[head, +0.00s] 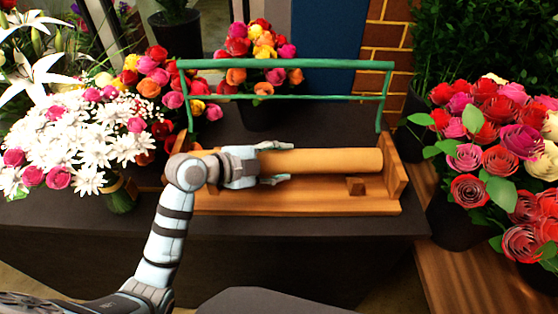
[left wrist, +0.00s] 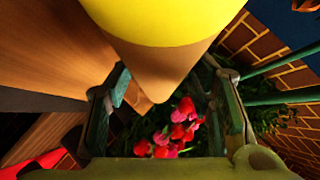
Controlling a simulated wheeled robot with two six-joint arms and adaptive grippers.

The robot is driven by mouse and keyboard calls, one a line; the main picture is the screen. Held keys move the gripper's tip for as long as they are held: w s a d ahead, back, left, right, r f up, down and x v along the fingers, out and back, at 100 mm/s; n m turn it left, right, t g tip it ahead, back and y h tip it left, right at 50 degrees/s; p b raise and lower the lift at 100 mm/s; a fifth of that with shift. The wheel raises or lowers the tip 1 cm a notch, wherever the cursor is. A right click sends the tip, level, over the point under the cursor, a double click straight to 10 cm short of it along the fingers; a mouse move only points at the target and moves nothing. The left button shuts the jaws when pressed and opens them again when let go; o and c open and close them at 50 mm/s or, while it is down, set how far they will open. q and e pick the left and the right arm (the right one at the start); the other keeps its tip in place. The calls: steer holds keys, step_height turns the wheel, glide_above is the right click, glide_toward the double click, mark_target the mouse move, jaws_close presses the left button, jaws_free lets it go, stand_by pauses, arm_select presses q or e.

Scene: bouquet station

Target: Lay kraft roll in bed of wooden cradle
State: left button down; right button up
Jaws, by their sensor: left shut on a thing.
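The kraft roll (head: 330,161) is a long tan cylinder lying level, left to right, over the wooden cradle (head: 290,203). In the left wrist view the roll (left wrist: 155,65) fills the top middle between the fingers. I cannot tell whether the roll touches the bed; its left part is partly hidden by my gripper. My right gripper is not in view.
A green rail frame (head: 290,64) rises behind the roll. The cradle stands on a dark table (head: 290,231). White daisies (head: 85,145) crowd the left, a rose bucket (head: 455,222) stands close right, and more bouquets (head: 262,50) are behind.

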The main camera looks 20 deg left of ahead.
arm_select(q)
steer(key=shift+r, duration=0.15)
steer(key=c, duration=0.7)
jaws_free()
steer(key=shift+s, duration=0.1)
